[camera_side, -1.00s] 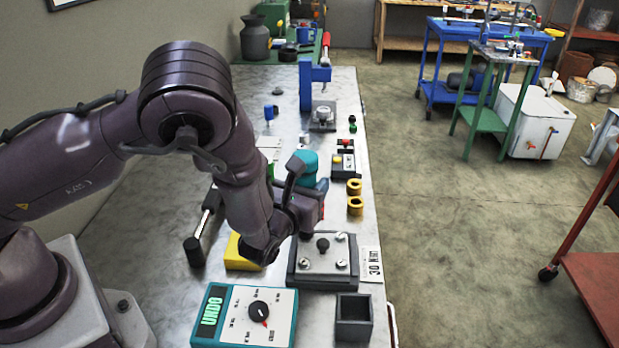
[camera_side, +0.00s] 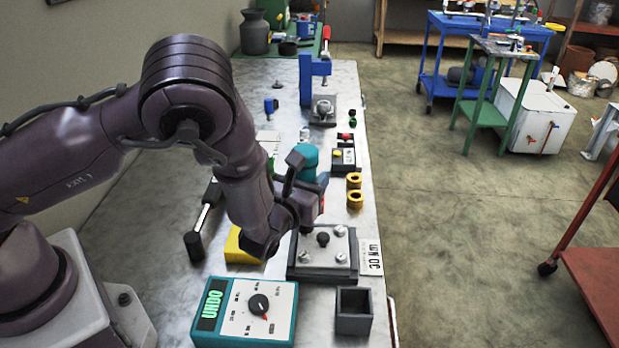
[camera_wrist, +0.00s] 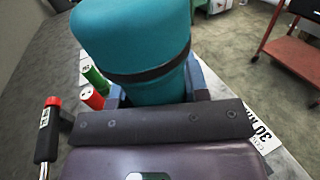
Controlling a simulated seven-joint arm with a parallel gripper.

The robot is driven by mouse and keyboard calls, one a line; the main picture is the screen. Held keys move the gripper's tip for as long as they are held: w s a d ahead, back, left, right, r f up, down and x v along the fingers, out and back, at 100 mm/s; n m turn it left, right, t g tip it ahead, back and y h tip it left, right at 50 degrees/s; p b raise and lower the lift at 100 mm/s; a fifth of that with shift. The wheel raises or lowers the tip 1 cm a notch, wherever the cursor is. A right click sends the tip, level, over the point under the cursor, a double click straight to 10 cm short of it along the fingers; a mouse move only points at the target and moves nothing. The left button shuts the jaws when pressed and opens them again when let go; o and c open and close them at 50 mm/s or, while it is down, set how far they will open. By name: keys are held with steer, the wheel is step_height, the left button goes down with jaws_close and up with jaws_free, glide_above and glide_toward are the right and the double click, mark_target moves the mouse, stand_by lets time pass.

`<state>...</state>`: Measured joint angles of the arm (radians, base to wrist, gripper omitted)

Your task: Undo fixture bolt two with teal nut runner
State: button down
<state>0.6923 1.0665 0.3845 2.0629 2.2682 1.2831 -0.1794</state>
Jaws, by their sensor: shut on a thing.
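My gripper (camera_side: 306,200) is shut on the teal nut runner (camera_side: 305,158) and holds it above the far part of the fixture. In the wrist view the teal body of the nut runner (camera_wrist: 135,45), with a black band, fills the middle between the jaws. The fixture (camera_side: 322,250) is a grey plate on a dark base, with a black knob (camera_side: 323,239) in its centre and bolts at its corners. Two bolts show at the near right (camera_side: 341,257) and far right (camera_side: 340,231). My gripper partly hides the far left corner. The nut runner's tip is hidden, so contact with a bolt cannot be told.
A teal controller (camera_side: 245,310) reading UNDO lies in front, beside an empty dark square bin (camera_side: 354,312). A yellow block (camera_side: 240,246) sits left of the fixture. Yellow rings (camera_side: 354,190) and a card (camera_side: 371,258) lie near the right table edge. A blue press (camera_side: 306,83) stands behind.

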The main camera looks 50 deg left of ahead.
steer(key=shift+f, duration=0.85)
stand_by(2.9)
steer(key=shift+r, duration=2.65)
steer(key=shift+a, duration=0.1)
